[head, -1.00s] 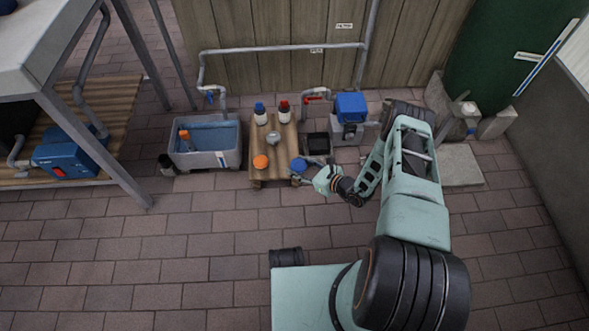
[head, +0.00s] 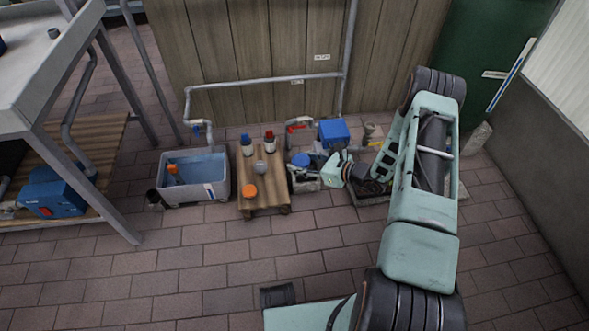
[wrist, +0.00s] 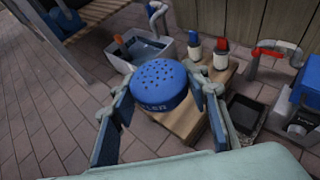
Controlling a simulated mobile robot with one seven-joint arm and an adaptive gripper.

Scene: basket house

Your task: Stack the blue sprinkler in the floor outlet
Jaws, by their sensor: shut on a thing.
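The blue sprinkler (wrist: 160,82) has a round domed top with small holes and white lettering on its side. My gripper (head: 303,173) is shut on it, with one finger on each side in the wrist view. In the head view the sprinkler (head: 300,159) is held just right of the wooden stool. A dark square opening in the floor, which looks like the floor outlet (wrist: 245,112), lies right of the stool in the wrist view. In the head view my gripper and the sprinkler mostly hide it. The sprinkler's underside is hidden.
The low wooden stool (head: 262,201) carries an orange-topped item (head: 249,191), a grey item and blue- and red-capped bottles. A grey water tub (head: 219,191) stands left of it. A blue-topped device (head: 333,132) and a pipe with a red handle are behind. The floor in front is clear.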

